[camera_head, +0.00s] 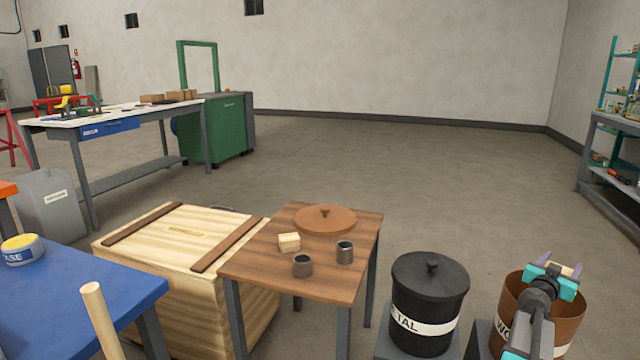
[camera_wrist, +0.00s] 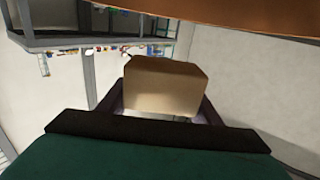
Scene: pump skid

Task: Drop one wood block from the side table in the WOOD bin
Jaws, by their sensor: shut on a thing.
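My gripper (camera_head: 563,270) is over the open mouth of the brown WOOD bin (camera_head: 573,318) at the right of the head view. In the wrist view it is shut on a light wood block (camera_wrist: 165,88) between its dark fingers. A curved orange-brown surface, likely the bin's wall, crosses the top of the wrist view (camera_wrist: 285,18). Another pale wood block (camera_head: 289,242) lies on the brown side table (camera_head: 268,268). My arm covers part of the bin's label.
A round brown lid (camera_head: 325,219) and two grey metal cups (camera_head: 302,265) (camera_head: 344,252) are on the side table. The black METAL bin (camera_head: 428,290), lid on, stands between table and WOOD bin. A wooden crate (camera_head: 175,245) stands left of the table. The floor behind is clear.

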